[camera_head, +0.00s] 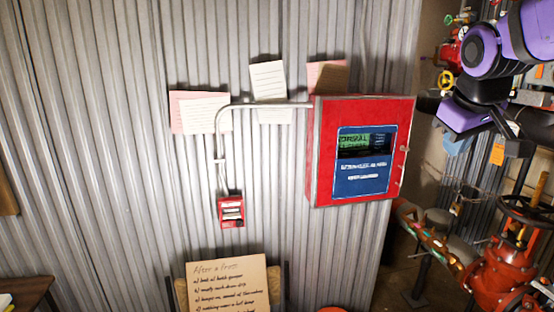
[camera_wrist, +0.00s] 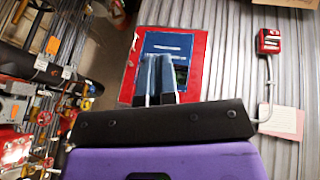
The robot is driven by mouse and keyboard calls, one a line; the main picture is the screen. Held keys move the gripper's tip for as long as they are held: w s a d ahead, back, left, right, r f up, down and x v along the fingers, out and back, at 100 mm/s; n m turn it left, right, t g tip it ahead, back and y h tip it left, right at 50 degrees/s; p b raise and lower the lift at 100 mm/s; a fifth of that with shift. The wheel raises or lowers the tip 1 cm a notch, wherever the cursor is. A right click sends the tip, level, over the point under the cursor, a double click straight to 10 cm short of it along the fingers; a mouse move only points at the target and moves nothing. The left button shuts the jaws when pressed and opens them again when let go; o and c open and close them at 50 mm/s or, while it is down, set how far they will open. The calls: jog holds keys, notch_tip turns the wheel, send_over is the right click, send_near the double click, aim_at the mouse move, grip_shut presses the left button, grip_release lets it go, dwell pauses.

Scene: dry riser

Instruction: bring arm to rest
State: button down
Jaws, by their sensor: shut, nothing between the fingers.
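My gripper (camera_wrist: 157,70) shows in the wrist view with its two blue-grey fingers side by side, shut and empty. Beyond the fingers is a red alarm panel (camera_wrist: 203,40) with a blue face, seen turned in that view. The head view shows the same red panel (camera_head: 400,150) on a corrugated wall, with a green screen and white lettering. My purple and black arm is raised at the upper right of the head view, to the right of the panel. The arm hangs in front of pipework, and its end is hard to make out there.
A small red call point (camera_head: 231,211) hangs on the corrugated wall (camera_head: 90,120), below a bent conduit (camera_head: 219,125). Paper notes surround the conduit. A handwritten board (camera_head: 228,285) stands below. Red valves and pipes (camera_head: 500,275) crowd the right side, near my arm.

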jog(key=s+a+f+m+y, duration=0.1)
jog(key=s+f, duration=0.1)
jog(key=s, duration=0.7)
jog(key=s+a+f+m, duration=0.1)
jog(key=s+f+m, duration=0.1)
jog(key=s, duration=0.7)
jog(key=shift+s+f+y, duration=0.15)
jog(key=shift+f+y, duration=0.25)
jog(key=shift+f, duration=0.1)
